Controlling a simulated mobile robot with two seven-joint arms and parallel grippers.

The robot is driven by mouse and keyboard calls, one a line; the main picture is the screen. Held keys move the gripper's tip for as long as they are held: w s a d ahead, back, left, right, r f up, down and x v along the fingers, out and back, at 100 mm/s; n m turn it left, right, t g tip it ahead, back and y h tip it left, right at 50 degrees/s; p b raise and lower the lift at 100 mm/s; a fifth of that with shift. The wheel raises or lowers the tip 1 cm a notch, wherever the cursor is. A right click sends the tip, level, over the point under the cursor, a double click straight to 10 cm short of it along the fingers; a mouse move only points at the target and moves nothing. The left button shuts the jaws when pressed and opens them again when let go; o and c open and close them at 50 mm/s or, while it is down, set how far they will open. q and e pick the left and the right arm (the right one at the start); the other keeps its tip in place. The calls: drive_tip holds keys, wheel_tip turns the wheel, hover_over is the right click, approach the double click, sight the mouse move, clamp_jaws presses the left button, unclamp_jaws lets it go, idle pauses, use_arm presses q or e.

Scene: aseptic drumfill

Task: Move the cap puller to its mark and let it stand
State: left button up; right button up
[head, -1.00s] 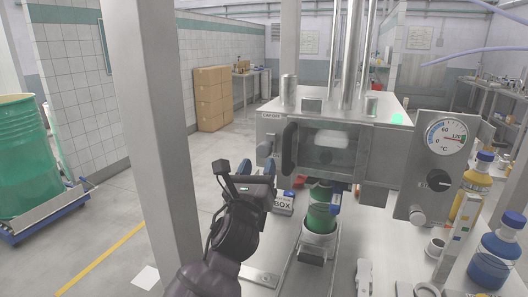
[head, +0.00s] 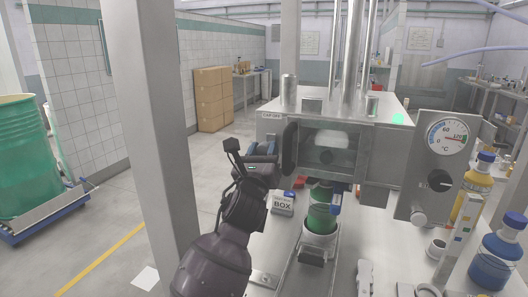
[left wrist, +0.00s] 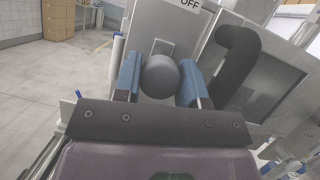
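A dark ball knob (left wrist: 161,78) sits between the two blue fingers of my left gripper (left wrist: 160,80) in the left wrist view. I take it to be the cap puller's knob. The fingers lie close on both sides of it; I cannot tell whether they press on it. In the head view my left gripper (head: 262,152) is at the left front of the steel machine, by its "CAP OFF" label (head: 271,115), and it hides the knob. I cannot make out a separate mark. My right gripper is not in view.
The machine's black door handle (head: 289,147) stands just right of my left gripper. A green container (head: 320,218) stands in a holder below the machine. A small box labelled "BOX" (head: 283,205) is beside it. A steel post (head: 155,140) rises at left.

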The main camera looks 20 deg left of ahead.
sight(264, 144)
use_arm(q)
clamp_jaws()
drive_tip(key=shift+r+p, duration=0.3)
drive_tip(key=shift+r, duration=0.2)
wheel_tip(264, 144, up, 3)
drive_tip(key=shift+s+r+p, duration=0.1)
drive_tip(key=shift+p, duration=1.1)
drive_tip(key=shift+r+p, duration=0.3)
drive_tip(key=shift+r, duration=0.1)
drive_tip(key=shift+o, duration=2)
unclamp_jaws()
drive_tip(key=shift+o, duration=0.8)
drive_tip(key=shift+f, duration=0.2)
drive_tip(key=v, duration=1)
drive_tip(key=shift+s, duration=0.3)
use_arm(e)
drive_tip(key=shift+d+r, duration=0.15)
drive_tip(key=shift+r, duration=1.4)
